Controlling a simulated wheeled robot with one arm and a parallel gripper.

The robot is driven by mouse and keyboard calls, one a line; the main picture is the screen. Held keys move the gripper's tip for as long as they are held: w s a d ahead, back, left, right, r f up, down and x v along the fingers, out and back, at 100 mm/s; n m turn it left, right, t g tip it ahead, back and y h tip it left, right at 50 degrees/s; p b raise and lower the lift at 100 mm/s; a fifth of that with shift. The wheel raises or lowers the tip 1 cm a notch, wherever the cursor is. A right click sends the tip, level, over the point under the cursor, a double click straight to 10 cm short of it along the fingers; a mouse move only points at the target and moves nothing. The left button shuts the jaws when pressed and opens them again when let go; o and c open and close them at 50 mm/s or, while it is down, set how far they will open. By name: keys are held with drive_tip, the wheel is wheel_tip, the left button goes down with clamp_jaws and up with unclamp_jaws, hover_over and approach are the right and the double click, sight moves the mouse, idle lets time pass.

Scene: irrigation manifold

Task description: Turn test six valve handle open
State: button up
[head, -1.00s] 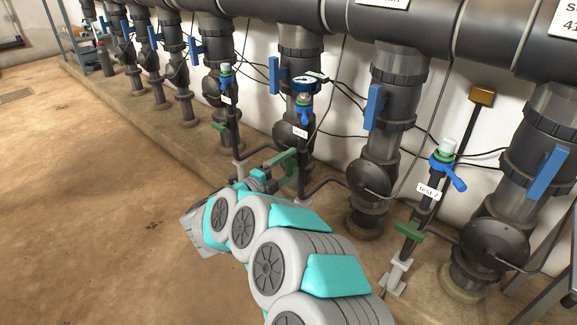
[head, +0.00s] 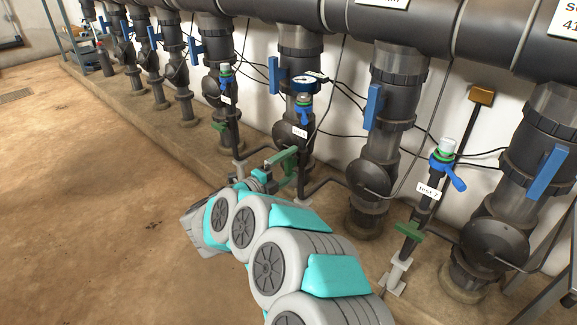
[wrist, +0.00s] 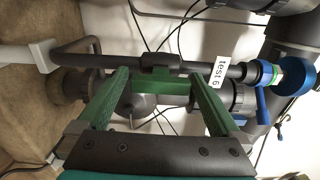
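The test six stand pipe carries a "test 6" label (wrist: 218,66) and, at its top, a blue lever (head: 304,115), which also shows in the wrist view (wrist: 263,106). A green bar-like handle (wrist: 165,93) is mounted lower on the same pipe. In the wrist view it appears to lie lengthwise along the pipe. My gripper (wrist: 160,88) has its two green fingers spread wide, one at each end of this handle. I cannot tell whether they touch it. In the head view my gripper (head: 287,163) hides the handle.
The test seven stand (head: 428,192), with its own green handle (head: 410,230) and blue lever (head: 449,176), is to the right. Thick dark pipes with blue handles (head: 374,106) stand behind. A thin bent pipe (head: 325,183) runs close to my gripper. The floor (head: 90,190) at left is clear.

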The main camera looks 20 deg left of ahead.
drive_tip(key=v, duration=0.8)
drive_tip(key=shift+p, duration=0.35)
drive_tip(key=shift+w, duration=0.1)
